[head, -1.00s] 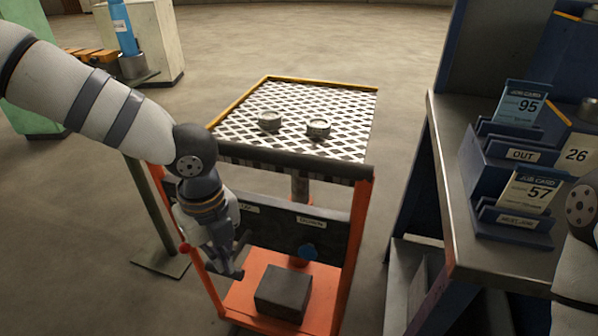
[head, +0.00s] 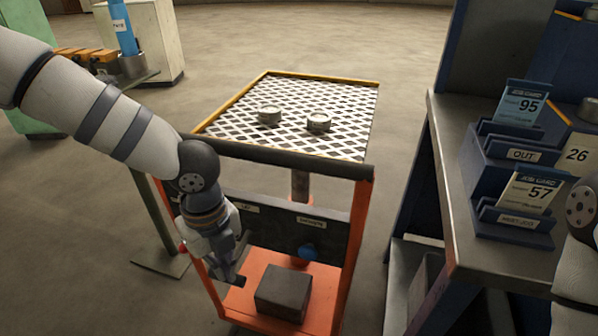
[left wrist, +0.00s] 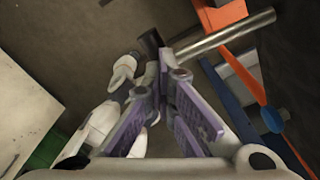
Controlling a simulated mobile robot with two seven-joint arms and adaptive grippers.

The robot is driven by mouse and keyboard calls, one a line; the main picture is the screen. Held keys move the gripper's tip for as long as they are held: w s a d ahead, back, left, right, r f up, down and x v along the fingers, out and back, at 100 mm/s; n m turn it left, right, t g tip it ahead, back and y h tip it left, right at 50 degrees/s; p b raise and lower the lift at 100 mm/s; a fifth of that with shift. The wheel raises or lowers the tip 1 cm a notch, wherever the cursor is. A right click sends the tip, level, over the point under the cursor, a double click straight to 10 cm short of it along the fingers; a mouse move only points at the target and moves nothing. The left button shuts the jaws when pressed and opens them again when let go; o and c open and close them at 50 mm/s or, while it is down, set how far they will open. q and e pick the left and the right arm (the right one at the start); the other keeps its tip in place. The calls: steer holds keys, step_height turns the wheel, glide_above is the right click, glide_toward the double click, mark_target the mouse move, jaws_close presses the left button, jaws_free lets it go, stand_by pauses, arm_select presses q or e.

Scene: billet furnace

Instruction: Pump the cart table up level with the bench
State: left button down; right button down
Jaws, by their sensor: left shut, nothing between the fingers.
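The cart (head: 364,230) has an orange frame and a mesh-topped table (head: 290,93) carrying two small round metal pieces (head: 269,115) (head: 318,122). The bench (head: 440,185) stands to its right; I cannot tell their exact height difference. My left gripper (head: 232,281) is shut and empty, low at the cart's front left. In the left wrist view, its closed fingertips (left wrist: 162,62) are at a metal bar (left wrist: 228,34) with a dark end; I cannot tell whether they touch it. My right gripper is out of view.
A dark block (head: 283,294) sits on the cart's orange base. A blue knob (head: 308,252) is on the labelled dark front panel (head: 275,228). Job-card holders (head: 512,222) stand on the bench. A green stand (head: 160,210) is close at the cart's left.

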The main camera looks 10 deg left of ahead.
arm_select(q)
steer(key=shift+w+r, duration=0.2)
steer(key=shift+r, duration=1.55)
steer(key=shift+w+r, duration=0.2)
steer(key=shift+r, duration=1.5)
steer(key=s+r, duration=0.2)
steer(key=r, duration=0.1)
steer(key=s+r, duration=0.1)
steer(key=r, duration=0.1)
steer(key=shift+a, duration=0.1)
